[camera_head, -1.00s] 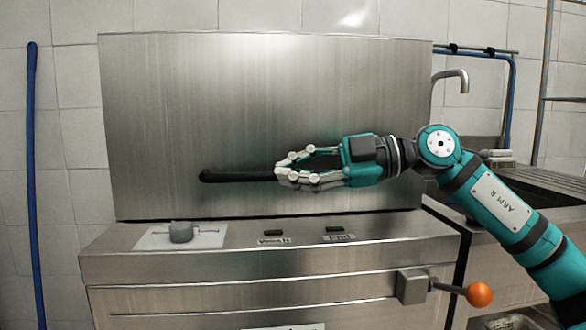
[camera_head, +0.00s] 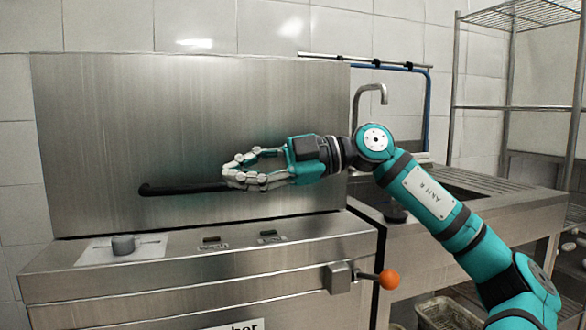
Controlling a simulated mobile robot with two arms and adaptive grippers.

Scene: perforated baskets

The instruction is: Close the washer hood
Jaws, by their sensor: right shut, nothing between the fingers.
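The washer hood (camera_head: 130,120) is a large flat steel panel standing upright behind the washer's control top (camera_head: 180,262). A black bar handle (camera_head: 180,189) runs across its lower part. My right gripper (camera_head: 232,172) comes in from the right in front of the hood, with its fingertips at the right part of the handle. Its fingers are shut with nothing between them, and they hide the handle's right end. Whether they touch the handle I cannot tell. My left gripper is not in view.
The control top has a grey knob (camera_head: 123,245) and two dark switches. A lever with an orange ball (camera_head: 389,279) sticks out at the front right. A sink counter (camera_head: 480,225), a tap (camera_head: 371,95) and a wire rack (camera_head: 535,15) stand to the right.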

